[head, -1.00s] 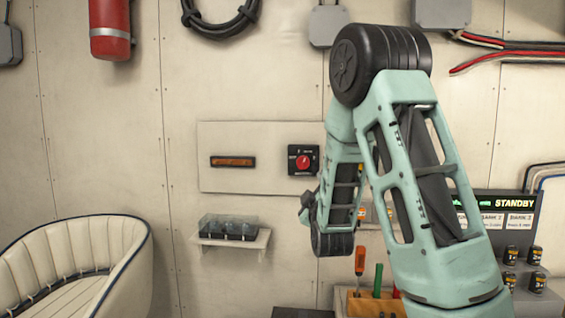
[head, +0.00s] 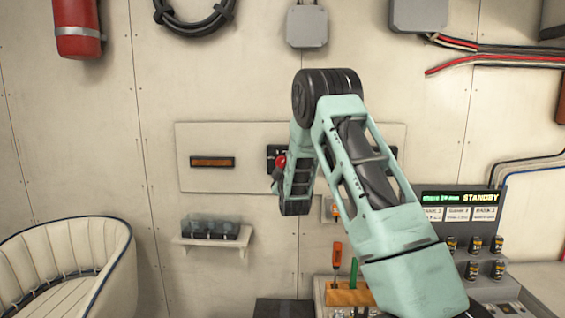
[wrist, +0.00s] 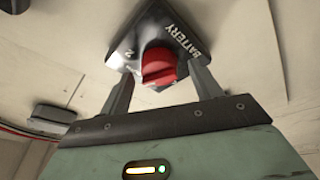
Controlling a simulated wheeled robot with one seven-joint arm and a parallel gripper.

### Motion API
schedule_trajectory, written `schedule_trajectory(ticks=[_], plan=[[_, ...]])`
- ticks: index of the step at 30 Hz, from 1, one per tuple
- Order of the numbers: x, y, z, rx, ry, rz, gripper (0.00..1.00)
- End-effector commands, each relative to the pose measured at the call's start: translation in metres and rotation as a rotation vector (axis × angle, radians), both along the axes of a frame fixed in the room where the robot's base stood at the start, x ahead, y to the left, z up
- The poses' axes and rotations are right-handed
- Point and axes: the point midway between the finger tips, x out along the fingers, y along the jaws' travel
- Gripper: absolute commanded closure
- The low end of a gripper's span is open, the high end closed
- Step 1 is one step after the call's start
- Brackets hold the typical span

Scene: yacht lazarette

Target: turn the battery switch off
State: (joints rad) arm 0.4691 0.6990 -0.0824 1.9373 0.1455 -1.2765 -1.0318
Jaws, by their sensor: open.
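The battery switch is a black plate (wrist: 188,35) marked "BATTERY" and "2", with a red knob (wrist: 158,66). In the wrist view the knob sits just beyond and between the two fingertips of my gripper (wrist: 158,75), which is open. I cannot tell whether the fingers touch the knob. In the head view the switch (head: 275,152) is on the wall panel, partly hidden by my arm, with a bit of the red knob (head: 281,162) showing.
A wall panel (head: 225,132) carries a brown bar (head: 212,162). Below is a small shelf (head: 212,240) with a clear-covered block. A screwdriver rack (head: 348,297) and a standby console (head: 462,200) stand lower right. A padded seat (head: 95,245) is at left.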

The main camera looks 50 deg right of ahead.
Motion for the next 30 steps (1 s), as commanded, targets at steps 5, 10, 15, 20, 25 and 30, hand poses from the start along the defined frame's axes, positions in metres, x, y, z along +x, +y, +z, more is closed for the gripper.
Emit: schedule_trajectory(ticks=[5, 10, 15, 20, 25, 30], plan=[[0.0038, -0.0031, 0.0013, 0.0, -0.001, -0.001, 0.36], [0.0038, -0.0028, 0.0009, 0.0, 0.0, 0.001, 0.36], [0.0038, -0.0027, 0.0009, 0.0, 0.0, 0.001, 0.8], [0.0037, -0.0024, 0.0005, -0.002, 0.002, 0.001, 0.8], [0.004, -0.0017, -0.0005, -0.018, 0.02, 0.002, 0.8], [0.0038, -0.0013, -0.0021, -0.067, 0.076, 0.003, 0.8]])
